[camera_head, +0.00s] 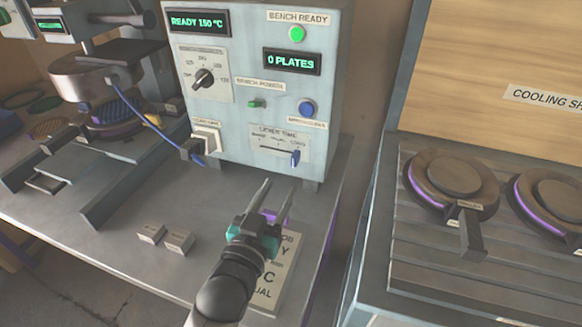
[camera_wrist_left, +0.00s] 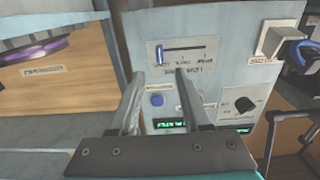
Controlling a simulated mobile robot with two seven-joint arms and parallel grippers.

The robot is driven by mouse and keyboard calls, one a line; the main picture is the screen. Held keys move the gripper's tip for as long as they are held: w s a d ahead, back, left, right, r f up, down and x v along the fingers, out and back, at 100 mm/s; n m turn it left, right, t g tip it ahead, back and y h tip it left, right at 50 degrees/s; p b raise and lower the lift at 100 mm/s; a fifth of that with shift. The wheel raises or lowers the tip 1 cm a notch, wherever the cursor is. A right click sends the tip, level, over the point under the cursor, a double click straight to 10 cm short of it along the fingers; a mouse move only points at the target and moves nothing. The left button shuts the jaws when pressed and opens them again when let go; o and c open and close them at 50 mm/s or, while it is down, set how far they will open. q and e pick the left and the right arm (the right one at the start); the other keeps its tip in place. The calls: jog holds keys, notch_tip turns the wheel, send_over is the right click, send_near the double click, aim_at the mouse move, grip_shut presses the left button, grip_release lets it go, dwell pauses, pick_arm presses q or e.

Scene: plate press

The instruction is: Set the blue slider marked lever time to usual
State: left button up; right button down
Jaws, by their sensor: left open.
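The blue slider (camera_head: 295,157) is on the lever time panel (camera_head: 270,143), low on the front of the grey control box. It stands at the right end of its slot, under the rightmost label; the middle label appears to read usual. In the left wrist view, which is upside down, the blue slider (camera_wrist_left: 160,54) is at the left end of the slot. My left gripper (camera_head: 277,188) is open and empty, in front of and below the panel. Its two fingers (camera_wrist_left: 160,78) point toward the panel, apart from the slider. My right gripper is not in view.
A plug with a blue cable (camera_head: 192,148) is left of the panel, and a blue button (camera_head: 307,108) is above the slider. A dial (camera_head: 203,79) is higher up.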

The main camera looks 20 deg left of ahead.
aim_at(293, 162)
pick_arm(q)
jog(key=w+b, duration=0.1)
jog(key=w, duration=0.6)
jog(key=shift+d, duration=0.15)
jog(key=shift+w, duration=0.6)
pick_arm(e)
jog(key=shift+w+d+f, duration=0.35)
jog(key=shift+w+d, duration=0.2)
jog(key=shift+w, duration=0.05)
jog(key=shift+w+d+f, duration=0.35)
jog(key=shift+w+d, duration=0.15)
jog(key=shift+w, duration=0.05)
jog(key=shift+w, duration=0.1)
pick_arm(q)
jog(key=shift+c, duration=1.3)
grip_shut()
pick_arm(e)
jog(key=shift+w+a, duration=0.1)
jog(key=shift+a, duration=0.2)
